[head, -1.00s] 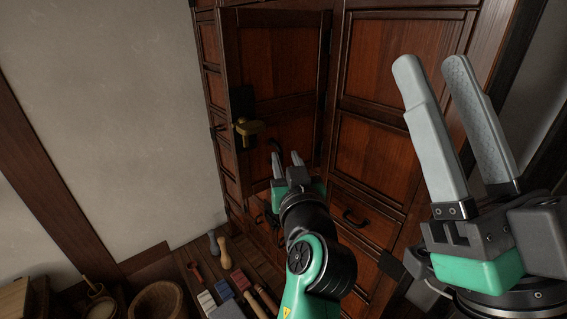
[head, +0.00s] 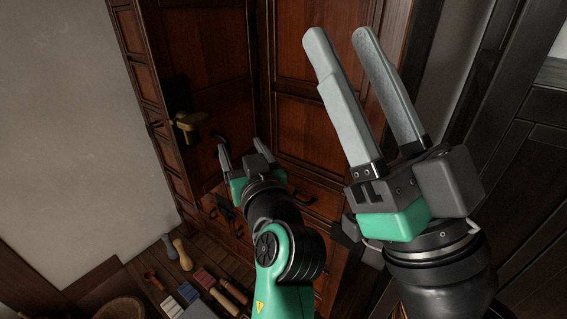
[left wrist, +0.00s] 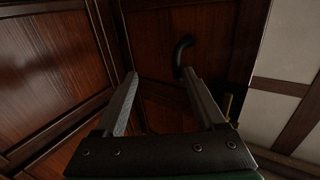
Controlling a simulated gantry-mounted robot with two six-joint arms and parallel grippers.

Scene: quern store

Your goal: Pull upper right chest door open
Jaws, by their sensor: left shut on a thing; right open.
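My left gripper (head: 242,152) is at the black handle. In the left wrist view its two fingers (left wrist: 162,88) have a gap between them, and one fingertip overlaps the black handle (left wrist: 181,50); the exact contact is partly hidden. My right gripper (head: 350,45) is open and empty, large in the foreground, pointing up.
Drawers with black pulls (head: 303,197) lie below the panels. Several hand tools (head: 182,255) lie on the floor at bottom left. A pale wall (head: 60,130) is at left. Dark panelling (head: 520,150) stands close at right.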

